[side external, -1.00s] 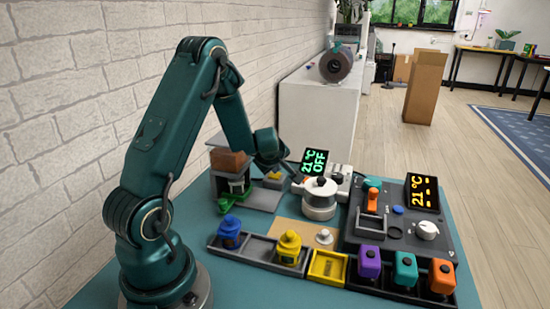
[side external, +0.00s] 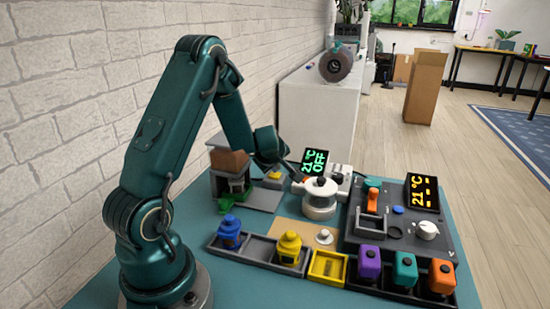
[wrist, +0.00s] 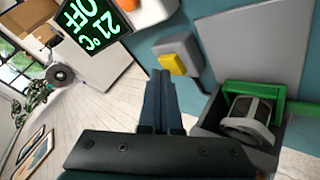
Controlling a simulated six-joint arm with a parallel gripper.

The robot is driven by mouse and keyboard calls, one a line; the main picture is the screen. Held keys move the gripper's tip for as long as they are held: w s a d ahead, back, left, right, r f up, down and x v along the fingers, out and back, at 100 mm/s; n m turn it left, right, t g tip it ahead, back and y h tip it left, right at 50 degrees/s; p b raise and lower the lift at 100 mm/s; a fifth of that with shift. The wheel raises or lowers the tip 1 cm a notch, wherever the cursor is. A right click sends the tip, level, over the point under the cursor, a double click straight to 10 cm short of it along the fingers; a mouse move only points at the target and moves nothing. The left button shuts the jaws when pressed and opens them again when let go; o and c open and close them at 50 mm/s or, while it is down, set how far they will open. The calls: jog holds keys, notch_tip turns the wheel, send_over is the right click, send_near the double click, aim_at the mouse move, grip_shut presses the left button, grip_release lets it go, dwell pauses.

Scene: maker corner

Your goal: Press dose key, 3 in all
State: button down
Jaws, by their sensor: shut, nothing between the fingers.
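The dose key looks to be the yellow key (side external: 275,175) on a small grey box beside the dispenser (side external: 229,162), which has a brown hopper. The yellow key also shows in the wrist view (wrist: 171,64), just beyond my fingertips and slightly to their right. My gripper (wrist: 160,76) is shut and empty, its fingers together and pointing towards the key's box. In the side view my gripper is small and partly lost against the things behind it. I cannot tell whether the fingertips touch the key or whether it is pressed down.
A white round device (side external: 320,198) and a screen reading 21 °C OFF (side external: 315,161) stand close to the right of the key. A green-framed container (wrist: 245,118) is at the right in the wrist view. Trays with coloured bottles (side external: 289,248) line the front.

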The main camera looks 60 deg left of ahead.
aim_at(273, 176)
jog(key=shift+r, duration=0.45)
jog(key=shift+r, duration=0.1)
jog(key=shift+r, duration=2.45)
dwell(0.7)
jog(key=shift+s+a+r+m, duration=0.2)
jog(key=shift+m, duration=0.1)
jog(key=r, duration=0.3)
jog(key=shift+w+d+r, duration=0.2)
